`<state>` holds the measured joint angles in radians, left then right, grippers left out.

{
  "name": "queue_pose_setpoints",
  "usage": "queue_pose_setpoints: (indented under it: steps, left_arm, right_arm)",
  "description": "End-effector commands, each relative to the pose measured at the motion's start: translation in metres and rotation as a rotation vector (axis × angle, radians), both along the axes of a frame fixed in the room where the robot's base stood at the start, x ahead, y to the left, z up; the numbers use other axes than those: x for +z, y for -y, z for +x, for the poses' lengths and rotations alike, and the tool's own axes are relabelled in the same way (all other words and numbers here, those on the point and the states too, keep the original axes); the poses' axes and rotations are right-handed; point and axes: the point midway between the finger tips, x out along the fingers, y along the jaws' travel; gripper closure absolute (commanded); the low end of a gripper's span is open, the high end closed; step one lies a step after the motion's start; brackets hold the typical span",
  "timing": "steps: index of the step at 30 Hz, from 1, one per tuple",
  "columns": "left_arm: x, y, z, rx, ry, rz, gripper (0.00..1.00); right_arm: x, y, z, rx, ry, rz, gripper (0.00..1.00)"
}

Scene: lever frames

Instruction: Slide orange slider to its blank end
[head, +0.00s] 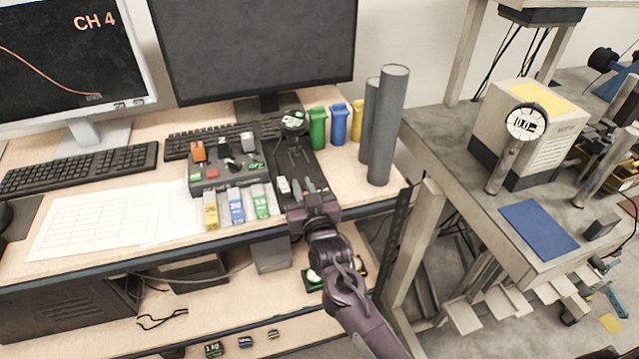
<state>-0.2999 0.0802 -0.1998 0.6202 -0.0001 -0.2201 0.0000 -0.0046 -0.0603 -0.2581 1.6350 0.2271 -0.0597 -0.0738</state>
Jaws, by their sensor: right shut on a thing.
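The orange slider (198,151) stands at the upper left of a grey control box (222,184) on the desk. The box also carries a red button (212,173), dark levers and small green labels. My right gripper (293,130) reaches over the desk from the lower right, to the right of the box and apart from the orange slider. It is shut on a small green-and-white piece (293,119), whose outline is hard to make out. The markings at the slider's ends are too small to read. My left gripper is not in view.
Yellow (210,212), blue (237,207) and green (261,204) numbered pieces stand before the box. Coloured bins (318,128) and two tall grey cylinders (388,125) stand to the right. A monitor (250,50) and keyboard (80,168) are behind and left. Paper sheets lie left.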

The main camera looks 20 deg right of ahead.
Motion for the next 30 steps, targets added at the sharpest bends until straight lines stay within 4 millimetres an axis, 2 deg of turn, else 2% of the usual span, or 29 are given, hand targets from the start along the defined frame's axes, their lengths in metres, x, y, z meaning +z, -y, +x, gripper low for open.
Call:
queue_pose_setpoints:
  steps: [2, 9, 10, 15, 30]
  left_arm:
    - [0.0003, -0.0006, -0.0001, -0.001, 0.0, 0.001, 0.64]
    - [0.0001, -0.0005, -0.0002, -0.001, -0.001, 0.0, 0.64]
    - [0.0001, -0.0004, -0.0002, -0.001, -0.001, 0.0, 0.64]
    - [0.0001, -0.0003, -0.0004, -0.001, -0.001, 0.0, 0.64]
    - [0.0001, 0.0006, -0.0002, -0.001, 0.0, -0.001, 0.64]
  right_arm:
    - [-0.0001, -0.0058, -0.0003, 0.004, -0.001, -0.001, 1.0]
    - [-0.0003, -0.0075, -0.0005, 0.008, -0.001, 0.0, 1.0]
    - [-0.0003, -0.0076, -0.0006, 0.008, -0.001, 0.0, 0.83]
    - [-0.0003, -0.0075, -0.0006, 0.008, -0.001, 0.0, 0.64]
    - [-0.0001, -0.0099, -0.0008, 0.014, -0.001, 0.0, 0.64]
